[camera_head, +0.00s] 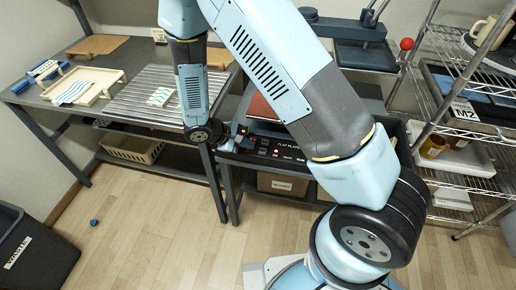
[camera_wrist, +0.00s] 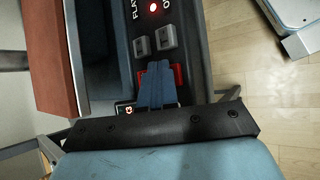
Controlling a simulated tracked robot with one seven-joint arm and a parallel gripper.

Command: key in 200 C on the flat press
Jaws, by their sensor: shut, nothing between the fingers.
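The flat press (camera_head: 262,108) stands on the bench at centre in the head view, partly hidden behind my arm. Its dark control panel (camera_head: 279,150) faces front, with a red light. In the wrist view the panel shows a lit red light (camera_wrist: 153,7), two grey buttons (camera_wrist: 140,47) and a small display (camera_wrist: 128,110) with red digits, partly covered and not fully readable. My gripper (camera_wrist: 157,68) is shut and empty, its blue fingers over the panel just below the grey buttons. A red part (camera_wrist: 177,75) shows behind the fingertips. I cannot tell whether they touch it.
A table (camera_head: 45,100) at left holds a white tray (camera_head: 82,85) and a ribbed metal surface (camera_head: 150,95). Another press (camera_head: 358,32) with a red knob stands behind my arm. A wire shelf (camera_head: 465,85) is at right. A dark bin (camera_head: 35,250) stands at lower left. The floor between is mostly clear.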

